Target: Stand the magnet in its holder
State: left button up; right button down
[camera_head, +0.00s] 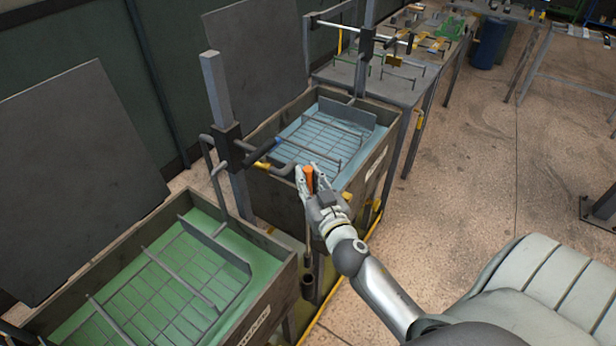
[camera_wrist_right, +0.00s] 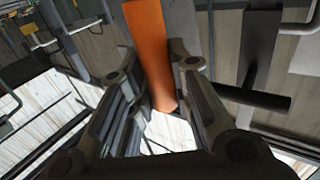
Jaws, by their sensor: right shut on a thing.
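My right gripper (camera_head: 308,178) is shut on the orange handle of the magnet (camera_head: 309,181). The handle points up between the fingers, and a thin rod hangs below the hand in the head view. In the right wrist view the orange handle (camera_wrist_right: 150,55) runs between the two fingers of my right gripper (camera_wrist_right: 157,64). A short dark cylinder (camera_head: 308,286) shows below the rod, beside the near tank's corner. I cannot tell whether it is the holder or the magnet's lower end, nor whether they touch. My left gripper is not in view.
A tank with green liquid (camera_head: 268,328) stands at lower left, and a tank with blue liquid (camera_head: 262,203) stands beyond it. A grey post (camera_head: 214,88) with bent bars rises between them. A work table (camera_head: 398,88) stands farther back. Open floor (camera_head: 460,165) lies to the right.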

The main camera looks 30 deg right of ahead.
jog(key=b, duration=0.7)
send_over(308, 237)
jog(key=shift+f, duration=3.45)
notch_tip(308, 237, down, 12)
jog(key=b, duration=1)
jog(key=shift+f+b, duration=0.15)
jog(key=shift+b, duration=0.15)
jog(key=shift+f+b, duration=2)
jog(key=shift+f, duration=0.4)
jog(key=c, duration=1.2)
grip_release()
jog(key=shift+r, duration=0.1)
jog(key=shift+c, duration=0.2)
